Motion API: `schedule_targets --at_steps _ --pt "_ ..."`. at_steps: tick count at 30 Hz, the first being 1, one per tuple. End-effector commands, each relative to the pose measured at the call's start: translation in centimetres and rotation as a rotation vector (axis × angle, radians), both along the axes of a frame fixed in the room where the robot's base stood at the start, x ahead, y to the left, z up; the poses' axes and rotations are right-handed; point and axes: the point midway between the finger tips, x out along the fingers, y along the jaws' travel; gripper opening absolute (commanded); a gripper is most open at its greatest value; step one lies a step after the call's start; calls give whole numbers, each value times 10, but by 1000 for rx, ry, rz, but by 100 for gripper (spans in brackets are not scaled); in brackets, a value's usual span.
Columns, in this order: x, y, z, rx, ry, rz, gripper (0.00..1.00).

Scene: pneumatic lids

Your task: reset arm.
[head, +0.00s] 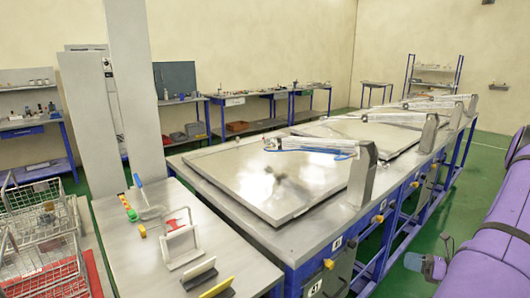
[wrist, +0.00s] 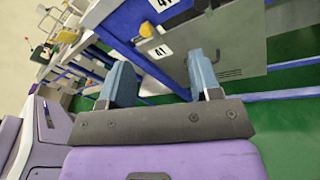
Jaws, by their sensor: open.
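My gripper (wrist: 160,76) shows in the wrist view with its two blue-grey fingers wide apart and nothing between them. In the head view my gripper (head: 424,264) is low at the right, beside the blue-framed bench and above the green floor. My purple arm fills the right edge there. In the wrist view the bench front with a white "41" label (wrist: 160,51) lies beyond the fingers, apart from them.
The long bench carries several metal lids (head: 270,176) with pneumatic cylinders (head: 310,145). A steel table (head: 125,255) with tools stands at the lower left, beside wire baskets (head: 45,265). Green floor (head: 400,285) is free between the bench and my arm.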

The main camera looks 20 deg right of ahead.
Motion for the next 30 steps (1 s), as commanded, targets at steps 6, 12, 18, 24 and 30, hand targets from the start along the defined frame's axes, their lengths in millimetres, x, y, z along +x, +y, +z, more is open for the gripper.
schedule_targets --at_steps 6,12,18,24,30 --pt "37 33 60 -182 -3 222 58" --pt "65 76 117 -381 -25 457 58" --pt "82 125 170 -582 -64 683 58" --pt "89 176 217 -787 -124 902 58" --pt "84 226 259 -996 -200 1110 58"
